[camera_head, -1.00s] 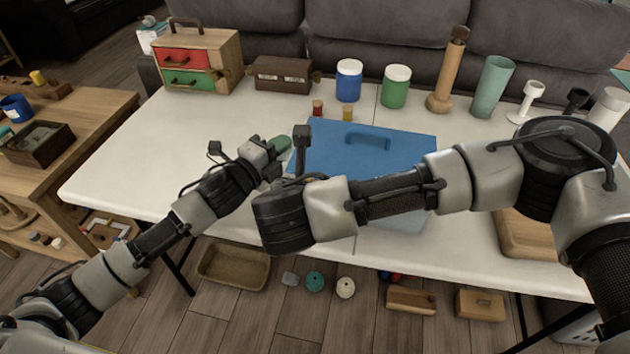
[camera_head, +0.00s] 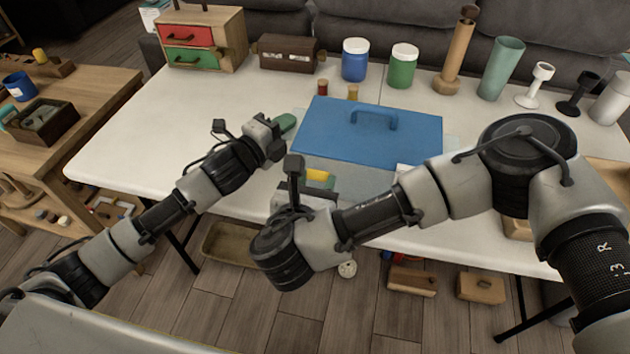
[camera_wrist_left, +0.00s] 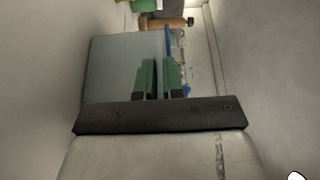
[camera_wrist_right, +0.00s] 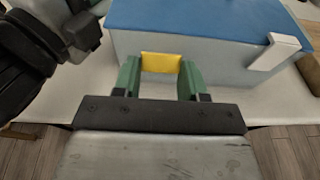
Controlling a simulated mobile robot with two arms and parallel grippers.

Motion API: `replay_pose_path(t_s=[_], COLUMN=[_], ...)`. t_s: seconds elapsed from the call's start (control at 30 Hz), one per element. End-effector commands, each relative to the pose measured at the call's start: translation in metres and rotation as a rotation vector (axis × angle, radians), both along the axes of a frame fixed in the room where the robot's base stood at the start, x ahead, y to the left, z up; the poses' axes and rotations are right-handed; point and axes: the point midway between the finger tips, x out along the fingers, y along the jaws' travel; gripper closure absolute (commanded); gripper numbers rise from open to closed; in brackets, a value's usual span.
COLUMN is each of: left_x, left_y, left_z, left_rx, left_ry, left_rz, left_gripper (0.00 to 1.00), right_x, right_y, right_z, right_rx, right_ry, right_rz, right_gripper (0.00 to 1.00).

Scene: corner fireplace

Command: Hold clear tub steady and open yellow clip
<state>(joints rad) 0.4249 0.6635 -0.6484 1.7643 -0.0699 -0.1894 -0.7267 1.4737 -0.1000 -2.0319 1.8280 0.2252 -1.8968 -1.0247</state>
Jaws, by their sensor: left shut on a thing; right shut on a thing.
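The clear tub (camera_head: 350,182) stands on the white table under a blue lid (camera_head: 340,135) with a blue handle. My left gripper (camera_head: 288,122) is at the tub's left side. In the left wrist view its green fingers (camera_wrist_left: 159,76) are closed at the tub's side, near the lid's edge; the exact grip is unclear. My right gripper (camera_wrist_right: 160,68) is at the tub's front, with its green fingers on both sides of the yellow clip (camera_wrist_right: 162,62), shut on it. The clip also shows in the head view (camera_head: 318,175). Whether it is latched cannot be told.
A white clip (camera_wrist_right: 275,52) sits on the tub's front to the right. Behind the tub stand small jars (camera_head: 322,87), a blue canister (camera_head: 355,60) and a green canister (camera_head: 403,66). A drawer box (camera_head: 202,38) stands back left. The table's left part is clear.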

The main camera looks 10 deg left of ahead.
Motion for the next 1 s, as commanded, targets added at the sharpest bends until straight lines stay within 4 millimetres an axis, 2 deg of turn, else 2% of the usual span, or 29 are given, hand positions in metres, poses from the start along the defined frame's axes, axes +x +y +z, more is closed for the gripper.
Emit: replay_pose_path(t_s=[0.17,0.2,0.37,0.67,1.0], left_x=[0.000,0.000,0.000,0.000,0.000], left_y=[0.000,0.000,0.000,0.000,0.000], left_z=[0.002,0.002,0.002,0.002,0.001], left_rx=[-0.006,-0.006,-0.005,-0.005,-0.005], left_ry=[-0.001,-0.001,-0.002,-0.001,-0.001], left_rz=[-0.001,-0.001,-0.001,-0.001,-0.001], left_gripper=[1.00,1.00,1.00,1.00,1.00], right_x=[0.000,0.000,0.000,-0.002,-0.040], right_y=[0.000,0.000,0.000,0.000,0.006], right_z=[-0.002,-0.002,-0.001,0.000,0.012], right_rx=[-0.003,-0.003,-0.002,-0.001,-0.002], right_ry=[0.004,0.004,0.004,0.003,0.000], right_rz=[0.000,0.000,0.000,0.001,0.014], right_gripper=[0.82,0.55,0.32,0.32,0.32])
